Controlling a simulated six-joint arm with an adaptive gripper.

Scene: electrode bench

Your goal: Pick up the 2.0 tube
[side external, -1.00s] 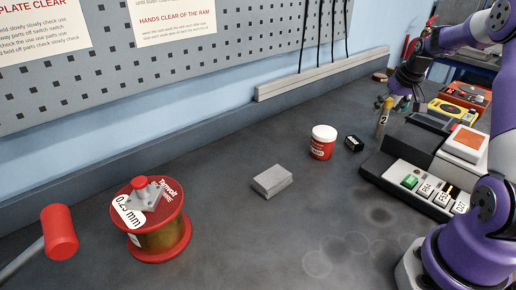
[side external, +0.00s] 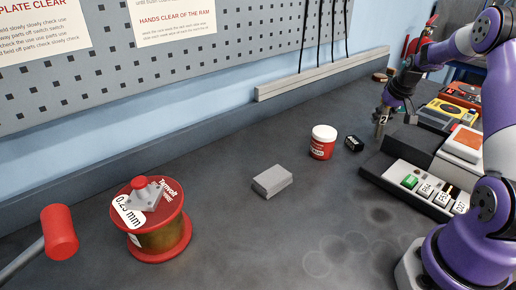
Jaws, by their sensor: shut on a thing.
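My gripper (side external: 382,124) is at the right, low over the far left end of the dark stepped block (side external: 371,164). It is shut on the 2.0 tube, which the fingers almost wholly cover. The tube's number label does not show, and I cannot tell whether its lower end is clear of what is below it.
A red jar with a white lid (side external: 322,142) and a small black box (side external: 353,143) stand left of my gripper. A grey block (side external: 272,181) and a wire spool (side external: 158,225) lie further left. A yellow meter (side external: 449,110) is at the right.

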